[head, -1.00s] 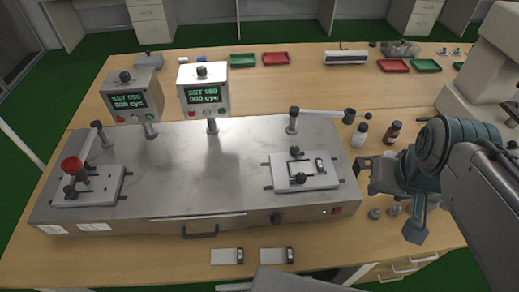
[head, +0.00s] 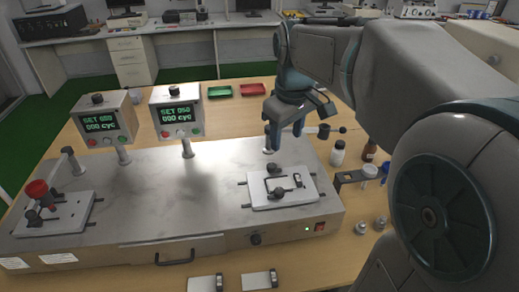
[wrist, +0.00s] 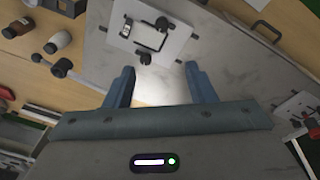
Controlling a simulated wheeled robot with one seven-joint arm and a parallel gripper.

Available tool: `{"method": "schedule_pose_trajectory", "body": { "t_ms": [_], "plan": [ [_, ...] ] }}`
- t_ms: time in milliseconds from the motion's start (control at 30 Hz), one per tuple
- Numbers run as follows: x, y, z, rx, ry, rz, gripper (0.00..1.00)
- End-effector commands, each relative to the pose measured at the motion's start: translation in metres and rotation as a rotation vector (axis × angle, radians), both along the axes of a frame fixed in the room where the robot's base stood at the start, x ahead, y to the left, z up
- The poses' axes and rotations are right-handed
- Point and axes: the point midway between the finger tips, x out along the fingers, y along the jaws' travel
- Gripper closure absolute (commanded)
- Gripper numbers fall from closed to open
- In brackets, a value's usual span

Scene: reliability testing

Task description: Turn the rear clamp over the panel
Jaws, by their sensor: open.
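The white fixture plate (head: 257,200) lies on the right part of the metal bench top and carries a small dark-edged panel (head: 281,186). The rear clamp (head: 273,170), with a black knob, stands at the panel's back edge; it also shows in the wrist view (wrist: 141,52). I cannot tell which way its bar points. The front clamp (head: 277,195) is at the panel's front side, and shows in the wrist view (wrist: 162,23). My gripper (head: 285,136) is open and empty, above and behind the plate. In the wrist view its fingers (wrist: 158,70) are spread, apart from the rear clamp.
A post with a horizontal arm and black knob (head: 323,131) is close beside my gripper. Bottles (head: 337,153) stand right of the bench top. Two counter boxes (head: 176,110) stand at the back left. A red-knobbed fixture (head: 38,190) is at the left. The middle metal surface is clear.

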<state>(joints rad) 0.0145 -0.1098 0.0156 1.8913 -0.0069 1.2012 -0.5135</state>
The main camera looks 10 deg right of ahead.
Motion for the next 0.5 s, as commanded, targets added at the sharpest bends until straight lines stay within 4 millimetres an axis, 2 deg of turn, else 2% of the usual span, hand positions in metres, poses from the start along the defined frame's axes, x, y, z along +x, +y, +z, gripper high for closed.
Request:
{"method": "schedule_pose_trajectory", "body": {
  "t_ms": [33,200,333,500],
  "plan": [
    [0.021,0.0,-0.017,-0.007,0.022,0.053,0.5],
    [0.076,0.0,-0.04,-0.025,0.089,0.245,0.5],
    [0.107,-0.001,-0.056,-0.029,0.126,0.359,0.5],
    [0.128,-0.002,-0.067,-0.029,0.153,0.445,0.5]
  ]
}}
